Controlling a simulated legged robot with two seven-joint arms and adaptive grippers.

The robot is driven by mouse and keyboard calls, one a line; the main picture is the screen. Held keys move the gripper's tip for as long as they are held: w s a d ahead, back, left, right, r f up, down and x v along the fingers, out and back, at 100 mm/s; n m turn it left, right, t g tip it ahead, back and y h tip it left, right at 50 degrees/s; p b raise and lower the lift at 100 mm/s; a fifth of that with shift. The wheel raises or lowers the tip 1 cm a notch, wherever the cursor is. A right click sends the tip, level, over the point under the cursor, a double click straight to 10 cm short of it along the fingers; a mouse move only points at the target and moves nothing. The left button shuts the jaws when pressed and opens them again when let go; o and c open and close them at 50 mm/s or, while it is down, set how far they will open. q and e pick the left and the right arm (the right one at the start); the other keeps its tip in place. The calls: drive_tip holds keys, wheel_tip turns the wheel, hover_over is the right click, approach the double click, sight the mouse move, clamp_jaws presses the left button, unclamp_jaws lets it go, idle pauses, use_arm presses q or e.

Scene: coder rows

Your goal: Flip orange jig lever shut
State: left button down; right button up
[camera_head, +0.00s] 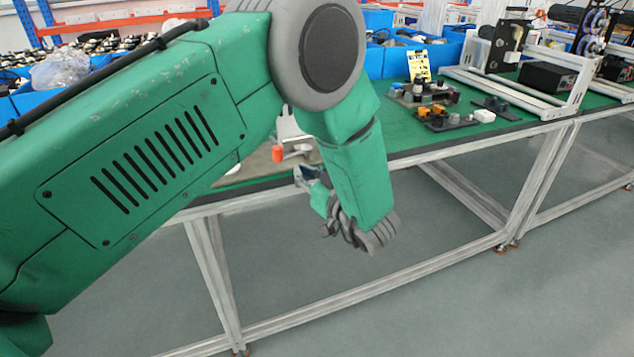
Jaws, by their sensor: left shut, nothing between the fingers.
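A small dark jig with orange parts (437,112) sits near the front of the green-topped table (400,130). It is too small to tell which orange part is a lever or whether it is open. Another orange piece (277,154) shows further left, just beside my arm, which hides its surroundings. My left arm reaches in from the left across the view. My left gripper (360,236) hangs low in front of the table's front edge, shut and empty, well apart from both orange pieces. My right gripper is not in view.
A white block (485,116) and a dark plate (497,105) lie right of the jig. A metal frame machine (520,90) occupies the table's right. Blue bins (390,58) line the back. The floor in front is clear.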

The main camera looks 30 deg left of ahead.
sight(280, 155)
use_arm(q)
drive_tip(key=x, duration=0.6)
drive_tip(key=shift+w+a, duration=0.15)
drive_tip(key=shift+a, duration=0.25)
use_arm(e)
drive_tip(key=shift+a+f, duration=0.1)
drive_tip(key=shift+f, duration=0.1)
use_arm(q)
drive_tip(key=shift+a, duration=0.1)
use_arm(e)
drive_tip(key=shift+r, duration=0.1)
